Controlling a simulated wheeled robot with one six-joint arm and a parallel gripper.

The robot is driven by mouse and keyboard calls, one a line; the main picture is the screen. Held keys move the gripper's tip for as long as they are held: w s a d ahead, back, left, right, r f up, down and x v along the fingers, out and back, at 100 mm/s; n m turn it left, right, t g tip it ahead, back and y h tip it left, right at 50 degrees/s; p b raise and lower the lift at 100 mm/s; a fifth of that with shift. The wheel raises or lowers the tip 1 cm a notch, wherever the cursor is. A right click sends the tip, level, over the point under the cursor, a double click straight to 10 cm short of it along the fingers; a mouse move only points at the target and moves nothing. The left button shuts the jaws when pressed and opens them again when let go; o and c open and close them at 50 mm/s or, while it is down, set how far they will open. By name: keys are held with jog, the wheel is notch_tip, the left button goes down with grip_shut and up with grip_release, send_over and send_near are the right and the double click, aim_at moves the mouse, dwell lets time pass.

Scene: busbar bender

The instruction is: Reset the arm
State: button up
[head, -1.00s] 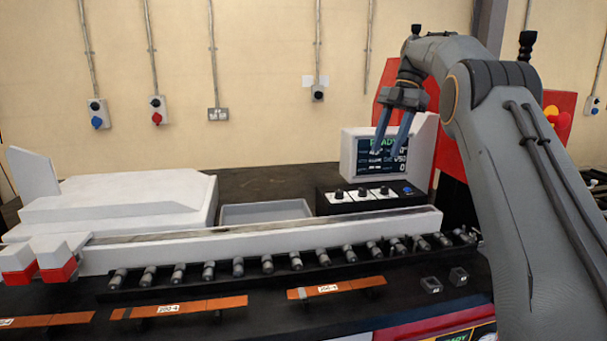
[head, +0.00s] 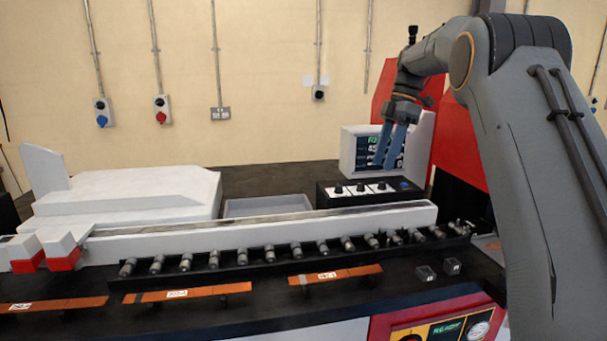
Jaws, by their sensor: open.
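My gripper (head: 388,166) hangs from my raised arm at the upper right of the head view. Its two blue-grey fingers point down and are apart, with nothing between them. It shows in front of the display screen (head: 362,155), above the black control box (head: 340,192) with its knobs. My arm rises along the right side of the view and bends over at the top.
A white bar fence (head: 270,232) and a row of grey rollers (head: 240,257) run across the bench. Copper bars (head: 180,294), (head: 340,273) lie on supports in front. A grey tray (head: 267,206) stands behind the fence.

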jog(key=s+a+f+m+t+h, duration=0.1)
jog(key=s+f+m, duration=0.6)
jog(key=s, duration=0.4)
jog(key=s+a+f+m+t+h, duration=0.1)
jog(key=s+f+m+t, duration=0.1)
jog(key=s+f+m, duration=0.7)
jog(key=s+f+m+t+h, duration=0.1)
jog(key=s+f+m, duration=0.35)
jog(key=s, duration=0.85)
notch_tip(320, 180, down, 12)
jog(key=s+g+b, duration=0.1)
jog(key=b, duration=0.9)
jog(key=shift+a+g, duration=0.25)
jog(key=shift+g, duration=0.15)
